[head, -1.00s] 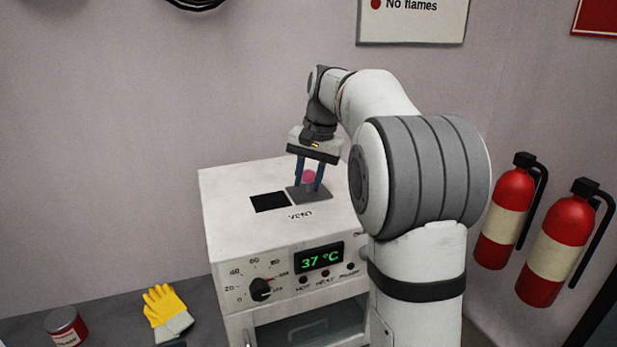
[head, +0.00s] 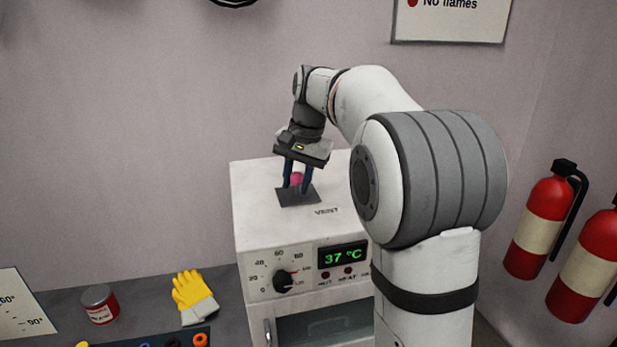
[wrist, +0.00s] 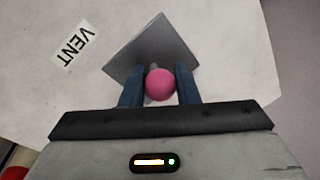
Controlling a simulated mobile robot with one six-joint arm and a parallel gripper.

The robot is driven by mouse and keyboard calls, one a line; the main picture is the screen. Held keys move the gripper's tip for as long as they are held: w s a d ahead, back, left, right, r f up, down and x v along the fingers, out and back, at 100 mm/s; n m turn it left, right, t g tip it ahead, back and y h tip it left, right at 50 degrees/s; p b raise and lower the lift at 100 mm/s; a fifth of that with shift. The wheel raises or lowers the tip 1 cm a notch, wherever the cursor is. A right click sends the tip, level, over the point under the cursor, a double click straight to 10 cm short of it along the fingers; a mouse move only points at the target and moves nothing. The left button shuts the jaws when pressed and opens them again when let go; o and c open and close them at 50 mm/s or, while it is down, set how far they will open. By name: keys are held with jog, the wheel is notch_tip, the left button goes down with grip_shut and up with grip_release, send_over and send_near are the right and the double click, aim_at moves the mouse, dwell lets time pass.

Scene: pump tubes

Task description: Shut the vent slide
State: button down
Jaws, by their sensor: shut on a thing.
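The vent slide is a flat grey plate (head: 297,196) on top of the white oven-like box, with a round pink knob (head: 296,179) standing on it. The wrist view also shows the plate (wrist: 150,45) and the knob (wrist: 160,85). My gripper (head: 296,185) points down and is shut on the pink knob, with one blue finger on each side. In the wrist view the gripper (wrist: 160,82) has the knob between its fingers. No dark vent opening shows beside the plate in either view; the plate lies where it would be covered.
The white box (head: 245,200) has a "VENT" label (head: 326,211), a dial (head: 284,281) and a 37 °C display (head: 344,254). A yellow glove (head: 194,294) and a red tin (head: 99,304) lie on the bench at left. Fire extinguishers (head: 540,222) hang at right.

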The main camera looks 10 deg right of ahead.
aim_at(301, 176)
jog(key=shift+a, duration=0.2)
jog(key=c, duration=1.5)
grip_release()
jog(key=shift+o, duration=0.5)
jog(key=shift+a, duration=0.1)
jog(key=shift+r, duration=0.1)
jog(key=shift+r, duration=0.4)
jog(key=r, duration=0.2)
jog(key=d+r, duration=0.1)
jog(key=r, duration=0.3)
jog(key=shift+s+d+r, duration=0.2)
jog(key=shift+s+r, duration=0.15)
jog(key=shift+s, duration=0.05)
